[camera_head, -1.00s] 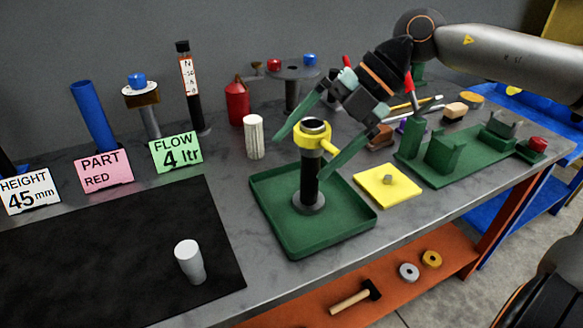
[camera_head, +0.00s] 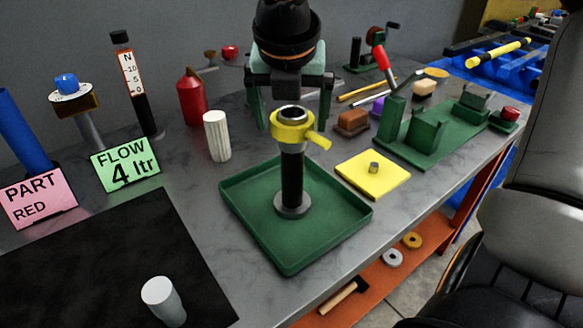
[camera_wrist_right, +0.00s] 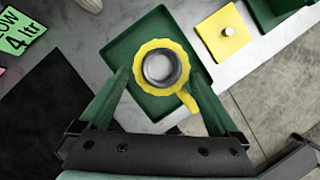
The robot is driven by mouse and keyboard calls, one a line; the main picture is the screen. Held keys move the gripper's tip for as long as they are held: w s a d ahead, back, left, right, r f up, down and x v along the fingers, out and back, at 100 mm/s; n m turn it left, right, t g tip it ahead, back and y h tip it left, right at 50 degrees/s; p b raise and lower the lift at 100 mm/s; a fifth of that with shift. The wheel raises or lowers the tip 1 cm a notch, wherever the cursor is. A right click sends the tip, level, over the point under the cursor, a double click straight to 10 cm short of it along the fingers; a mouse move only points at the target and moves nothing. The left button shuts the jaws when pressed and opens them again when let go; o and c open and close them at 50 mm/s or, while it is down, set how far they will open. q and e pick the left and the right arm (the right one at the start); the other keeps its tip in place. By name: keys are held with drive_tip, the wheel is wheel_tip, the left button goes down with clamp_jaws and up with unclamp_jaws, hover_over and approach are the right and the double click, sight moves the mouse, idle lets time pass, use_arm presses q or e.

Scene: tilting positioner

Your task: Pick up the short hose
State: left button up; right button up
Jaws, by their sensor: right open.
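A black upright tube (camera_head: 292,180) stands on a round grey foot in a green square tray (camera_head: 345,232). A yellow ring with a side handle (camera_head: 292,128) sits around its top, with a grey open mouth inside. I cannot tell for sure which part is the short hose; a blue tube (camera_head: 24,135) also stands at the far left. My right gripper (camera_head: 294,112) is open, its green fingers pointing down either side of the yellow ring. The right wrist view shows the ring (camera_wrist_right: 160,68) between the fingers (camera_wrist_right: 157,80); contact cannot be told. My left gripper is out of view.
A yellow plate (camera_head: 372,178) and a green fixture (camera_head: 432,150) lie to the right. A ribbed white cylinder (camera_head: 217,136) and a red bottle (camera_head: 191,98) stand behind left. A pale cylinder (camera_head: 163,302) stands on the black mat (camera_head: 95,260).

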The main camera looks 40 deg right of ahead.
sight(292, 165)
drive_tip(key=x, duration=0.6)
drive_tip(key=shift+s+a, duration=0.15)
drive_tip(key=shift+s, duration=0.05)
clamp_jaws()
idle(0.5)
drive_tip(key=shift+r, duration=0.1)
